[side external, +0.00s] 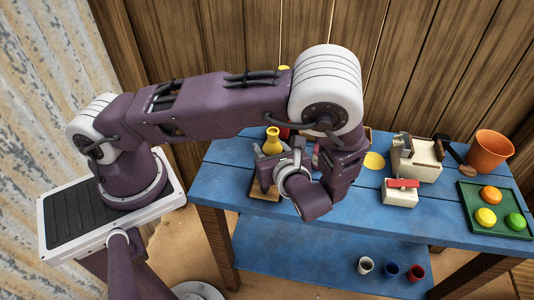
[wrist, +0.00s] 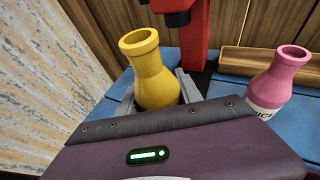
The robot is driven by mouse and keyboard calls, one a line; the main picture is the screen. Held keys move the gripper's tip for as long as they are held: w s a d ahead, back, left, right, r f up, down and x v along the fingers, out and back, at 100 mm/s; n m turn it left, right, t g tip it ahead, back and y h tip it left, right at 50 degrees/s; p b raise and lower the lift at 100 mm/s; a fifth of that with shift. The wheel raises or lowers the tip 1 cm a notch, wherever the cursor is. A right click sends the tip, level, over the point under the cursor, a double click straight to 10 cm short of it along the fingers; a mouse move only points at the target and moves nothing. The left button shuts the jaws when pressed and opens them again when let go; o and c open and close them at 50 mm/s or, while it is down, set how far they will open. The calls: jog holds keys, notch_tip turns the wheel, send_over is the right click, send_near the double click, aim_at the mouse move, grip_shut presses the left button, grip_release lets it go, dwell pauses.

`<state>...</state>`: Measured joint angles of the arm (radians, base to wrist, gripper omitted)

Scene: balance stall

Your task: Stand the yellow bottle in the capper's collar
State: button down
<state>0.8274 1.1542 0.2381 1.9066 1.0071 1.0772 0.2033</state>
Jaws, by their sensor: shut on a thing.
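The yellow bottle (wrist: 155,75) is upright or slightly tilted between the grey fingers of my gripper (wrist: 158,98) in the wrist view. My gripper is shut on it. The bottle's neck also shows in the side view (side external: 272,142), above my gripper (side external: 268,172); its lower part is hidden. The red capper (wrist: 196,40) stands just behind the bottle in the wrist view, its head near and above the bottle's mouth. In the side view the capper is mostly hidden behind the arm. I cannot make out the collar or whether the bottle's base touches it.
A pink bottle (wrist: 276,78) stands to the right, by a wooden ledge (wrist: 270,62). Several small cups sit on the lower shelf.

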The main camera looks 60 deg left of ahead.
jog(key=shift+w+a, duration=0.15)
jog(key=shift+a, duration=0.65)
jog(key=shift+d+f, duration=0.1)
jog(key=shift+f, duration=1.65)
jog(key=shift+f, duration=0.1)
jog(key=c, duration=0.8)
grip_release()
